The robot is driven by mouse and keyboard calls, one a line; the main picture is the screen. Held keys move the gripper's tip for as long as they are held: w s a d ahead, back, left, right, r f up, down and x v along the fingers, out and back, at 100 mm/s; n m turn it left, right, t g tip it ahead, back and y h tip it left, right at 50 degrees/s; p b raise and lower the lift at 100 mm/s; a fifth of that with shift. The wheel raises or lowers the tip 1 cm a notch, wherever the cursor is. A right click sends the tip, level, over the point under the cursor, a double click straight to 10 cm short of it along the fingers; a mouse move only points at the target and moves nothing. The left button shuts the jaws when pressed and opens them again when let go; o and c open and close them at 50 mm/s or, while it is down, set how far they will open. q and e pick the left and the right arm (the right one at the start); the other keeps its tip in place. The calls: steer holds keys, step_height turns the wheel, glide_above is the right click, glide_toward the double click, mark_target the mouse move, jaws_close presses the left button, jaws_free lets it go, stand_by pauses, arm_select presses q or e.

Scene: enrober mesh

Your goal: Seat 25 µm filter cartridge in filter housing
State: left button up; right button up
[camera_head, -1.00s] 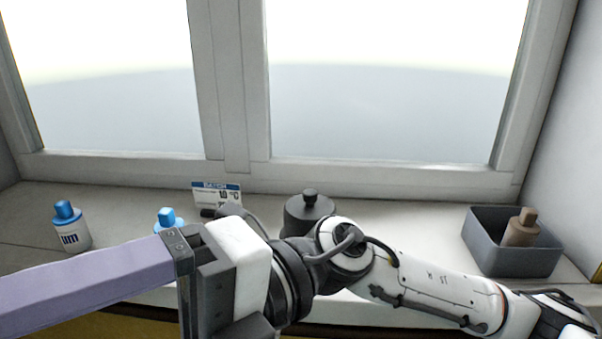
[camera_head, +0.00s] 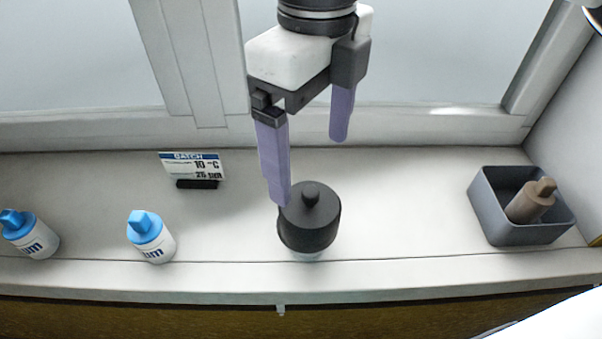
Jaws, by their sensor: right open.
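Two white filter cartridges with blue caps stand on the sill: one at the far left (camera_head: 38,243) and one left of centre (camera_head: 155,247). Only "um" or part of it shows on their labels, so I cannot read their ratings. A dark round housing with a knobbed lid (camera_head: 310,222) stands at centre, a paler base below it. My right gripper (camera_head: 310,170) hangs from above with its purple fingers apart and nothing between them. Its left fingertip overlaps the lid's left edge in the picture; I cannot tell whether it touches. My left gripper is not in view.
A grey bin (camera_head: 488,212) at the right holds a brown used-looking cartridge (camera_head: 531,200). A batch card (camera_head: 194,166) behind the cartridges shows "10 °C" and a line starting "25". The window stands behind. The sill is clear between housing and bin.

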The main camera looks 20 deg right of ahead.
mark_target(314, 187)
steer(key=f, duration=0.1)
steer(key=s+f, duration=0.1)
steer(key=f, duration=0.1)
steer(key=shift+f, duration=0.3)
step_height(314, 187, down, 6)
steer(key=shift+r+p, duration=0.15)
steer(key=shift+p, duration=0.35)
steer(key=shift+c, duration=0.2)
steer(key=c, duration=1.2)
steer(key=shift+r, duration=0.1)
